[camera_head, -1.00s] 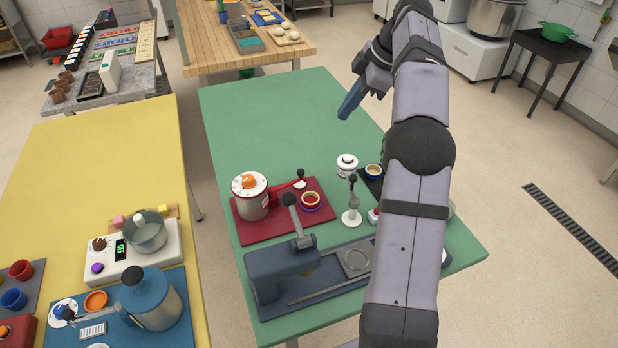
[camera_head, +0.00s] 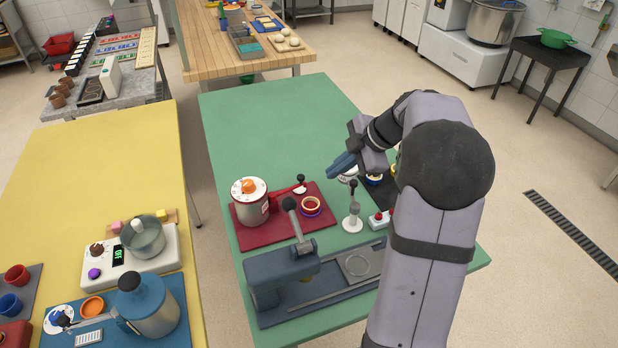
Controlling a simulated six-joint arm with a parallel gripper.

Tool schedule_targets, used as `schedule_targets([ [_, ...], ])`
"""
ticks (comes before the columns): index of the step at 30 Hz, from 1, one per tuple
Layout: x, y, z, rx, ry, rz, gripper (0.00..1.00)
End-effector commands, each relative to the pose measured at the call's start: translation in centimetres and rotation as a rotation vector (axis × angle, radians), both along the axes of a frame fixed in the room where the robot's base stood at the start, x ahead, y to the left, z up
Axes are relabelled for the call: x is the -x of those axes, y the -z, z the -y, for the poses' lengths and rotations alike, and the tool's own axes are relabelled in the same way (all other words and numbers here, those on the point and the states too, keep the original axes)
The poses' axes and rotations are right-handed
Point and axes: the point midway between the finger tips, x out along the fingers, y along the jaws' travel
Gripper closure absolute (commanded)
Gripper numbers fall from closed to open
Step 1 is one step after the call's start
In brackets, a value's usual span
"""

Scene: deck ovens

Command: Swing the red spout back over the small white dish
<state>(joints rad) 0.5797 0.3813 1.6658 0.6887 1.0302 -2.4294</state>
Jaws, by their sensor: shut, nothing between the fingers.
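The red spout (camera_head: 285,191) reaches right from the grey and red pot (camera_head: 252,209), which has a white dial and orange knob on top. A black knob (camera_head: 300,178) stands near the spout's end. A small white dish (camera_head: 299,189) shows partly at that end; I cannot tell whether the tip is exactly over it. A red cup (camera_head: 311,204) on a purple ring sits just in front. All stand on a red mat (camera_head: 262,237). My gripper (camera_head: 333,172), with blue fingers, is shut and empty, above the green table to the right of the spout, apart from it.
The back left of that table is clear.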

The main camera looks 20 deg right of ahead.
Motion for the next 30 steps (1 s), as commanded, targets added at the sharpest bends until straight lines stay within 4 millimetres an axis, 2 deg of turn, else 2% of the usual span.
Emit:
schedule_targets([
  [11, -0.5, 0.9, -0.5, 0.002, -0.013, 0.001, 1.00],
  [17, -1.6, 3.1, -1.7, -0.001, -0.014, -0.001, 1.00],
  [27, -4.4, 8.3, -4.0, 0.001, -0.013, -0.002, 1.00],
  [30, -5.7, 8.1, -3.9, 0.003, -0.012, 0.001, 1.00],
])
